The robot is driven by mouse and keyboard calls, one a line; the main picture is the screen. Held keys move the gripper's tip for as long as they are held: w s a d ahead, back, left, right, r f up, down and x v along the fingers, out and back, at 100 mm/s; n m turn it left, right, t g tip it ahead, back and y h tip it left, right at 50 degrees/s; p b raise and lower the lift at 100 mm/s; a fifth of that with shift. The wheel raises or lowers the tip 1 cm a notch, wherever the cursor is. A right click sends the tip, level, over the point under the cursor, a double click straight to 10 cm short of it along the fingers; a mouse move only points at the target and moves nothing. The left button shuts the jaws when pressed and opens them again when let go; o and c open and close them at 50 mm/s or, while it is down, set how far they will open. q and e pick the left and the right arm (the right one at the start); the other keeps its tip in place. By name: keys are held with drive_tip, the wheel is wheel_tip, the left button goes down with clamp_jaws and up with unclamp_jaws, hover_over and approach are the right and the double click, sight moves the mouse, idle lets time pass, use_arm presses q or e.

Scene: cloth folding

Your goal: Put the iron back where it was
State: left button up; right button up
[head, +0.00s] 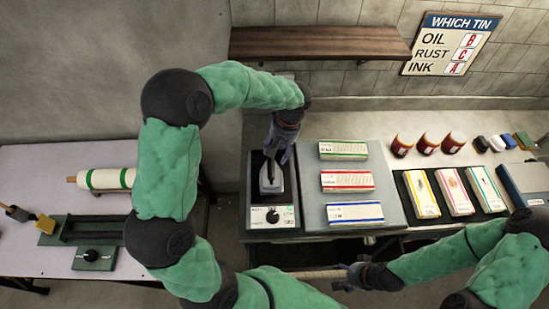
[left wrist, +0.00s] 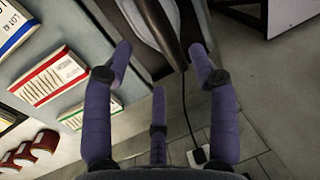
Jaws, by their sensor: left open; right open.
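The iron (head: 272,184) rests in the dark recess of a grey stand (head: 256,217) with a dial on its front, left of the folded cloth packets. My left gripper (head: 274,153) is above the iron's handle, its arm reaching over from the left. In the left wrist view its open fingers (left wrist: 160,62) are spread around the dark handle (left wrist: 160,22); I cannot tell whether they touch it. The gripper hides part of the iron in the head view. My right gripper (head: 345,277) is open near the table's front edge, beside a pale rod or drawer edge.
Packets with green (head: 343,150), red (head: 347,181) and blue (head: 355,213) stripes lie right of the stand. Brown jars (head: 427,143) stand behind more packets on a black mat (head: 407,189). A wooden shelf (head: 320,43) is above. A side table (head: 55,165) holds a roll.

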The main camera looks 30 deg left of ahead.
use_arm(q)
drive_tip(key=shift+w+d+r, duration=0.1)
drive_tip(key=shift+d+r, duration=0.05)
drive_tip(key=shift+r, duration=0.6)
drive_tip(key=shift+w+d+r, duration=0.1)
drive_tip(key=shift+r, duration=0.6)
